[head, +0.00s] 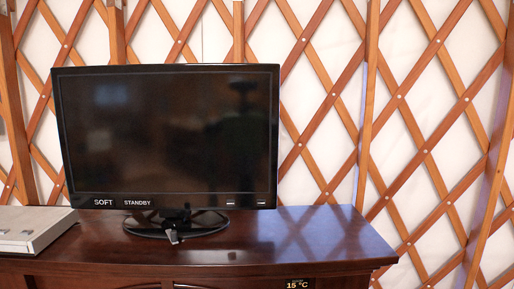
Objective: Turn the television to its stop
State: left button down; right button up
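The television (165,135) stands upright on a dark wooden cabinet (310,235), left of the middle in the head view. Its screen is dark, and labels reading SOFT and STANDBY sit on its lower bezel. The screen faces me at a slight angle; its left side edge shows a little. It rests on a dark oval stand (205,226), with a small light grey piece at the stand's front. Neither of my grippers is in view.
A pale flat box (35,230) lies on the cabinet at the left, close to the television. The cabinet top right of the television is clear. A wooden lattice wall (425,130) stands behind.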

aim_at(185, 137)
jog(key=i+l+u, duration=0.1)
jog(key=l, duration=0.2)
jog(key=i+l, duration=0.2)
jog(key=i+l+u, duration=0.15)
jog(key=l, duration=0.3)
jog(key=i+l+u, duration=0.1)
jog(key=l, duration=0.2)
jog(key=i+l, duration=0.15)
jog(key=l, duration=0.2)
jog(key=i+j+u, duration=0.2)
jog(key=i+u, duration=0.15)
jog(key=i+j+z, duration=0.1)
jog(key=i+z, duration=0.15)
jog(key=z, duration=0.2)
jog(key=l+u, duration=0.1)
jog(key=u, duration=0.4)
jog(key=k+j, duration=0.05)
